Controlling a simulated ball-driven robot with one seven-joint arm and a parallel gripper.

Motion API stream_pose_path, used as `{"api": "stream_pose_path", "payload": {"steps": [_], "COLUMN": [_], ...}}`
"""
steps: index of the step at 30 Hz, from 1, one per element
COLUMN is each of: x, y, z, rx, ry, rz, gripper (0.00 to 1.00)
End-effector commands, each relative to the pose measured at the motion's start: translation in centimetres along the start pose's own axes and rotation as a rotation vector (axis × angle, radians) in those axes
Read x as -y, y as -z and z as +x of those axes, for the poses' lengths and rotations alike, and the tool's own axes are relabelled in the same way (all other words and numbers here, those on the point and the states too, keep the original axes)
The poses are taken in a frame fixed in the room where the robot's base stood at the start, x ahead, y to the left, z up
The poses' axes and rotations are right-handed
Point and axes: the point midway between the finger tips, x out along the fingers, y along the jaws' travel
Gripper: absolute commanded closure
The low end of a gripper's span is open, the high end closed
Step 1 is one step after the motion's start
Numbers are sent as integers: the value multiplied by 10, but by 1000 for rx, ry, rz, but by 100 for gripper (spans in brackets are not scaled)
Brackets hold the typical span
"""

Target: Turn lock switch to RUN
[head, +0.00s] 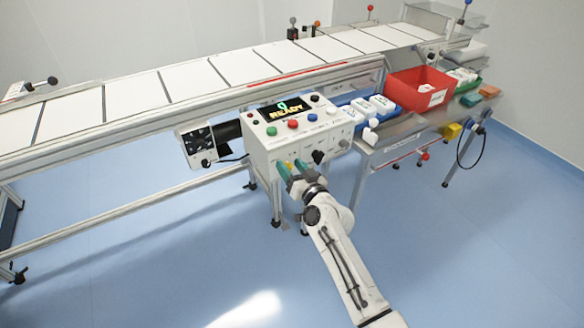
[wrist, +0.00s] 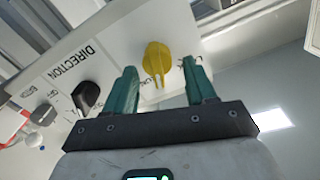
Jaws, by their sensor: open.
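The lock switch is a yellow knob (wrist: 157,62) on the white front face of the control box, seen in the wrist view just beyond my fingertips. Its label is partly hidden, so I cannot read its position. My gripper (wrist: 160,78) has two green fingers standing open, one on each side of the knob and apart from it. In the head view my gripper (head: 290,170) is at the lower front of the control box (head: 270,152), and its fingers cover much of that area. The box's display (head: 285,108) reads READY.
A black knob (wrist: 86,95) by the DIRECTION label sits left of my fingers in the wrist view. Coloured buttons (head: 292,124) line the box top. A conveyor (head: 190,85) runs behind. A red bin (head: 418,90) stands on the bench at right. The floor in front is clear.

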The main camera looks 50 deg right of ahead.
Motion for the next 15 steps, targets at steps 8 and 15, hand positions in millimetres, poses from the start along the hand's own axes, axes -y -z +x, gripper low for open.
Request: {"api": "stream_pose_path", "payload": {"steps": [8,15], "x": [0,0], "y": [0,0], "z": [0,0], "rx": [0,0], "ry": [0,0], "rz": [0,1], "gripper": [54,77]}}
